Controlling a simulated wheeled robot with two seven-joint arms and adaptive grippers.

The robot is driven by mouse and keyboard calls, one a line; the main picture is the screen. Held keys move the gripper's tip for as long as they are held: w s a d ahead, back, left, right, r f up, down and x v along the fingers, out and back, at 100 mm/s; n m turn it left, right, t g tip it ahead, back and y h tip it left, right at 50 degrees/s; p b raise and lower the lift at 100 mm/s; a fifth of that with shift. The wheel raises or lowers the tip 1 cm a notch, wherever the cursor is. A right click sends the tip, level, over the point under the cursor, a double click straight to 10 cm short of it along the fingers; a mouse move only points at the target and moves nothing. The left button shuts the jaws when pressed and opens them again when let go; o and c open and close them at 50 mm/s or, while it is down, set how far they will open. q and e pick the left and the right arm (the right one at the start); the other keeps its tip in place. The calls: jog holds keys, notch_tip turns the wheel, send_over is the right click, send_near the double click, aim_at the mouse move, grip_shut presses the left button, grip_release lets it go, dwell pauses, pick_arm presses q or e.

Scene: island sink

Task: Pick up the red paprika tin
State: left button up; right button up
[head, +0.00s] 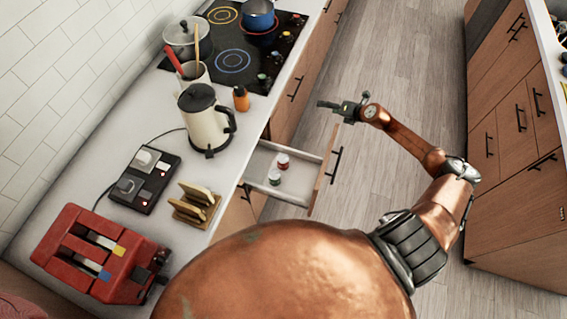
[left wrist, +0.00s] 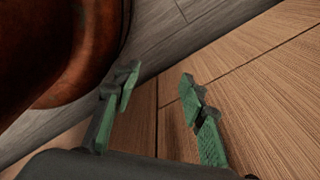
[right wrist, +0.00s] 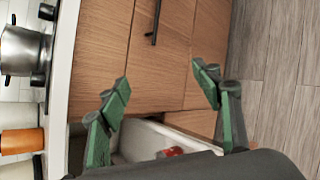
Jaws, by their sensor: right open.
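The red paprika tin (head: 283,160) stands in the open drawer (head: 262,182) beside a green tin (head: 275,177). In the right wrist view the red tin (right wrist: 170,152) shows at the bottom, partly hidden by my gripper's body. My right gripper (head: 332,106) is above and beyond the drawer, over the floor side, apart from the tins. Its fingers are spread and empty in the right wrist view (right wrist: 162,78). My left gripper (left wrist: 158,80) is open and empty, in front of wood panels; it is outside the head view.
The drawer front (head: 322,180) with its dark handle juts into the aisle. On the counter are a kettle (head: 204,118), an orange bottle (head: 240,98), a toast rack (head: 194,204) and a red toaster (head: 92,258). The floor (head: 390,90) between the cabinets is clear.

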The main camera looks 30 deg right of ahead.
jog(key=a+r+n+g, duration=0.1)
jog(key=a+r+n, duration=0.3)
pick_arm(q)
jog(key=s+f+b, duration=0.1)
jog(key=f+b, duration=0.1)
jog(key=s+f+b, duration=0.2)
jog(key=f, duration=0.1)
jog(key=shift+s+a+b, duration=0.1)
jog(key=shift+s+b, duration=0.1)
jog(key=shift+b, duration=0.1)
pick_arm(e)
jog(key=s+a+f+n+g, duration=0.1)
jog(key=s+a+f, duration=0.3)
jog(key=a, duration=0.3)
jog(key=s+a+f+g+h, duration=0.1)
jog(key=s+a+f+g, duration=0.1)
jog(key=s+a+f, duration=0.2)
jog(key=s+a+f+n+g+h, duration=0.1)
jog(key=s+a+f+g, duration=0.1)
jog(key=s+a+f, duration=0.2)
jog(key=a+f, duration=0.3)
jog(key=a, duration=0.2)
jog(key=shift+s+a+n, duration=0.3)
jog(key=shift+s+a, duration=0.05)
jog(key=shift+s, duration=0.05)
